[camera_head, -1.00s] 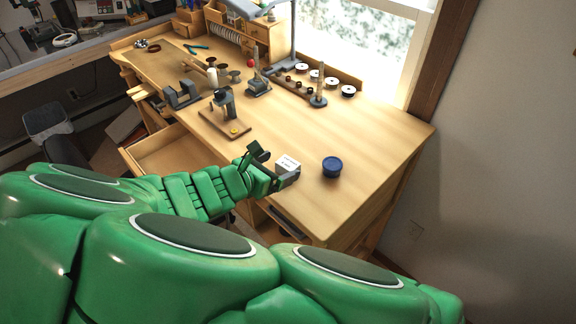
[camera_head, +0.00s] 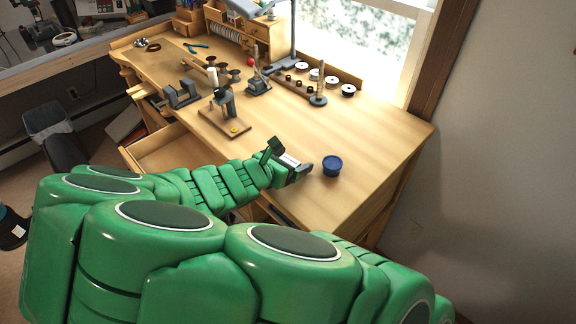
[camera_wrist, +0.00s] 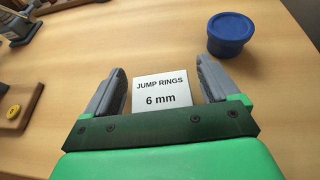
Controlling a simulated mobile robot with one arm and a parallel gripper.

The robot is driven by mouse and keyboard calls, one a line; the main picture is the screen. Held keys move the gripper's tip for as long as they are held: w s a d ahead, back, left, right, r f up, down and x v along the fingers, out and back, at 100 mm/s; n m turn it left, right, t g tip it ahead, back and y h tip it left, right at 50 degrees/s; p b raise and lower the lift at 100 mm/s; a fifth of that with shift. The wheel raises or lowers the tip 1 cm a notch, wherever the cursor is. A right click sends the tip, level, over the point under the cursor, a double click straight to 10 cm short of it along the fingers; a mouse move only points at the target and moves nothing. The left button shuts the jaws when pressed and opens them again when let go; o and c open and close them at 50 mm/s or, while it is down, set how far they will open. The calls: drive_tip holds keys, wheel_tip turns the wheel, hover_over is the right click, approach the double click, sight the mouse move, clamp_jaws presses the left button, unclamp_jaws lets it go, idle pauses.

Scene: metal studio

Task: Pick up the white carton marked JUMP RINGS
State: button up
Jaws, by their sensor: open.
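The white carton (camera_wrist: 161,91) marked JUMP RINGS 6 mm sits on the wooden workbench. In the wrist view it lies between the two grey fingers of my gripper (camera_wrist: 163,85), with a narrow gap on each side. The fingers are open and reach along both sides of it. Its near end is hidden by the gripper's palm. In the head view my gripper (camera_head: 288,156) is at the bench's front part, and only a bit of the carton (camera_head: 289,160) shows between the fingers.
A round blue container (camera_head: 332,166) stands just right of the gripper; it also shows in the wrist view (camera_wrist: 230,33). A wooden board with a small tool (camera_head: 226,116) stands to the left. Spools (camera_head: 348,91) line the back. The right bench surface is clear.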

drive_tip(key=shift+w+d+f, duration=0.2)
drive_tip(key=shift+w, duration=0.15)
drive_tip(key=c, duration=1)
drive_tip(key=shift+r, duration=0.15)
drive_tip(key=shift+c, duration=0.3)
